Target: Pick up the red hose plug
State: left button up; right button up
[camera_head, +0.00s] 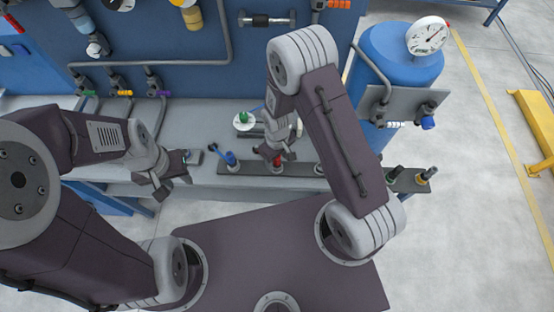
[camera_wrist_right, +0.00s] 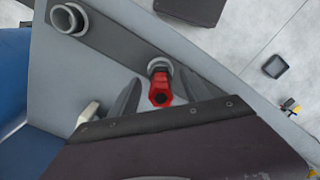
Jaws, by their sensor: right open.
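The red hose plug (camera_head: 277,162) stands upright in the dark strip (camera_head: 300,169) on the grey bench. My right gripper (camera_head: 275,152) is above it, pointing down, and partly hides it. My left gripper (camera_head: 174,176) is open and empty at the bench's front edge, left of the strip.
A blue plug (camera_head: 231,159) stands left of the red one; green-topped (camera_head: 395,172) and yellow-tipped (camera_head: 428,174) fittings stand to the right. A white round piece with a green top (camera_head: 244,119) is behind. A blue tank with a gauge (camera_head: 428,36) rises at right.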

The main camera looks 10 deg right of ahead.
grip_shut()
dwell(1.4)
